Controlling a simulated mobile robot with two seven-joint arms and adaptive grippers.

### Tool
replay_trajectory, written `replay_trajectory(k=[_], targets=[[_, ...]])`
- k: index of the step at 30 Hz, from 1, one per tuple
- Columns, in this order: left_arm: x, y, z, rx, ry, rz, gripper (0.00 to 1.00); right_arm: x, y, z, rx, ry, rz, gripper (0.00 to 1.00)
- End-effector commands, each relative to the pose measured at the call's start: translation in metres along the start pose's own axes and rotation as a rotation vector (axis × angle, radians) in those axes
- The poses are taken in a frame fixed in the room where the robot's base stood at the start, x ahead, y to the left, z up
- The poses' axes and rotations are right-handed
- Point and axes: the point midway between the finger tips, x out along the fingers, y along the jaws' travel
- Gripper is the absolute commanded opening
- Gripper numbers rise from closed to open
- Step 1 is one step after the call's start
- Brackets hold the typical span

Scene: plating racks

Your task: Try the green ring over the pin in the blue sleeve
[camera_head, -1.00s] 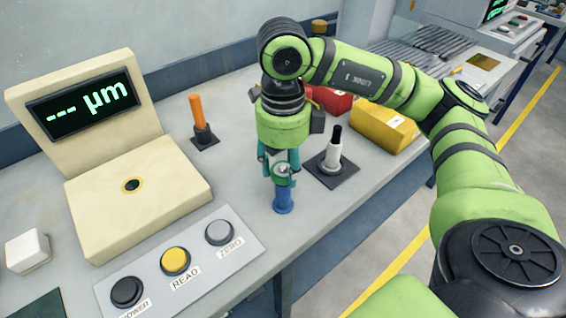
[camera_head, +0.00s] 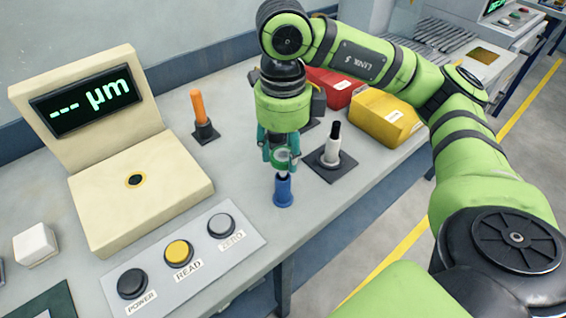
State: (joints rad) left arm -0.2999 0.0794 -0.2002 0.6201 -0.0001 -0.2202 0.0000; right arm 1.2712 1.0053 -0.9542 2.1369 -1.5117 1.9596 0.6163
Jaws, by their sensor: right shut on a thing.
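My right gripper (camera_head: 280,148) comes in from the right, points straight down and is shut on the green ring (camera_head: 281,157). Its fingers partly hide the ring. The blue sleeve (camera_head: 283,192) stands upright on the bench just below the ring, near the front edge. A small pale bit shows between ring and sleeve, perhaps the pin's top. I cannot tell whether the ring is around the pin or only above it. My left gripper is not in view.
An orange pin (camera_head: 198,110) stands on a dark base behind left. A black-and-white pin (camera_head: 332,147) stands on a dark plate close right. Red (camera_head: 334,88) and yellow (camera_head: 383,117) bins lie behind. A gauge (camera_head: 140,195) reading "--- µm" and a button panel (camera_head: 235,250) are left.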

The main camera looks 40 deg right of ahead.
Motion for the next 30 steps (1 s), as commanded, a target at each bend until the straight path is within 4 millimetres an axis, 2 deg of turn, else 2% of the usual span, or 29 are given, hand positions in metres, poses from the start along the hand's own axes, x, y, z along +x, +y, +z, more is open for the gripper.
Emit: replay_trajectory(k=[24,30], targets=[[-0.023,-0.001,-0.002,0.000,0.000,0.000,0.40,-0.035,0.000,0.000,0.000,-0.001,0.000,0.19],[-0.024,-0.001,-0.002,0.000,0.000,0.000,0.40,-0.037,0.000,0.000,0.000,-0.001,0.000,0.19]])
